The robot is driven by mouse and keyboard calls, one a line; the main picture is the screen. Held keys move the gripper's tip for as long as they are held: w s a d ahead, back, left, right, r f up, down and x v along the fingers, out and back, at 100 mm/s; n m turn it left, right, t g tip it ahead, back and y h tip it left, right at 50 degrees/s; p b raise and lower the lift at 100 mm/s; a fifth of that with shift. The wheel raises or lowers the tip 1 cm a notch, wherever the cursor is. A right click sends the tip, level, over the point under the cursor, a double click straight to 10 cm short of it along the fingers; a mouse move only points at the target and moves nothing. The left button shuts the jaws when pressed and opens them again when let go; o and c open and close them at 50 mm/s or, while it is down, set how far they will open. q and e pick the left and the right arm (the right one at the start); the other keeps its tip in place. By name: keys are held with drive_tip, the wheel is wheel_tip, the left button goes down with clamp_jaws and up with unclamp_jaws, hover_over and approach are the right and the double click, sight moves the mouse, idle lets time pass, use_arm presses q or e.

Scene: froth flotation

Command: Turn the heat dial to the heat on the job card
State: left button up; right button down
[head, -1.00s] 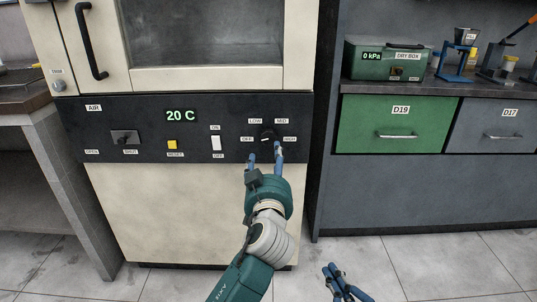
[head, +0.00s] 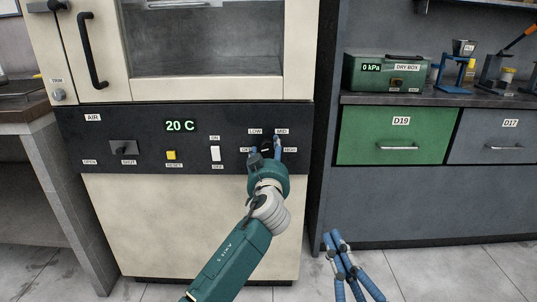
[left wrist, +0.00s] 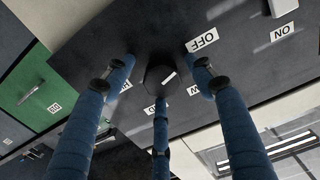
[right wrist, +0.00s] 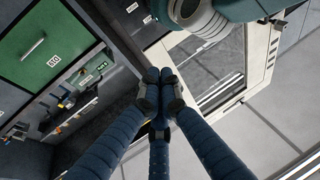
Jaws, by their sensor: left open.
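The heat dial (head: 267,145) is a round black knob on the dark control panel, with OFF, LOW, MID and HIGH labels around it. In the left wrist view the dial (left wrist: 157,77) has a white mark that seems to point toward the OFF label (left wrist: 202,40). My left gripper (head: 266,150) is open, its fingers spread around the dial; I cannot tell whether they touch it. My right gripper (head: 332,242) is low in front of the cabinets, fingers together and empty in the right wrist view (right wrist: 159,82). I see no job card.
The panel also carries a display (head: 181,126) reading 20 C, a yellow reset button (head: 171,155), a white ON/OFF switch (head: 215,153) and an air lever (head: 123,147). A green dry box (head: 385,72) stands on the right bench above drawer D19 (head: 385,135).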

use_arm(q)
drive_tip(key=c, duration=1.1)
drive_tip(key=shift+f, duration=0.1)
